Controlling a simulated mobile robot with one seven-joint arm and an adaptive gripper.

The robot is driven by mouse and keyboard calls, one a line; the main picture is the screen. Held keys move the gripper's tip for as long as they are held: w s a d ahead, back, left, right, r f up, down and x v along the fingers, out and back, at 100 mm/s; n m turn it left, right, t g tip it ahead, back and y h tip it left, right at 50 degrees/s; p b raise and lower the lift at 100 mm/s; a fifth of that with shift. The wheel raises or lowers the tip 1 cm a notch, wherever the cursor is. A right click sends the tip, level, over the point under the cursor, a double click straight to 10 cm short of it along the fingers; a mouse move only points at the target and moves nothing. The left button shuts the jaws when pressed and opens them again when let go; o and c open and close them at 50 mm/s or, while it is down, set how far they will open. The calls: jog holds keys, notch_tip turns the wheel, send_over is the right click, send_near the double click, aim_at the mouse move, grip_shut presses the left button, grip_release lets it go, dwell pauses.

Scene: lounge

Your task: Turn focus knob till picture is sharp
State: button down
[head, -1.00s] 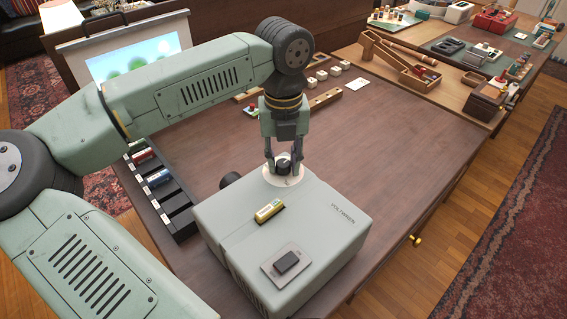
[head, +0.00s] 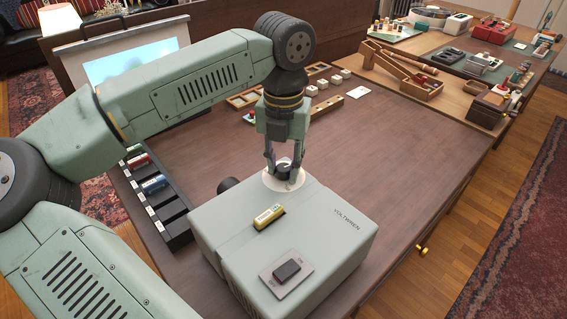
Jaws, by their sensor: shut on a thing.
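The grey projector (head: 330,240) stands on the table. Its dark focus knob (head: 283,173) sits on a round cream dial plate (head: 271,183) at the projector's far edge. My gripper (head: 284,166) points straight down and is shut on the knob; its fingers hide part of it. The projection screen (head: 150,37) stands at the back left. Its picture (head: 130,60) is pale blue with very soft, faint shapes and looks blurred. My arm hides the lower part of the picture.
A yellow-green cartridge (head: 269,216) and a dark switch (head: 287,270) are on the projector's top. A black slotted rack (head: 172,215) with several cartridges lies to the left. Wooden trays and white blocks (head: 311,90) lie behind my gripper.

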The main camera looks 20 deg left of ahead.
aim_at(283, 168)
jog(key=c, duration=1.2)
grip_release()
jog(key=shift+c, duration=0.2)
notch_tip(283, 168, up, 12)
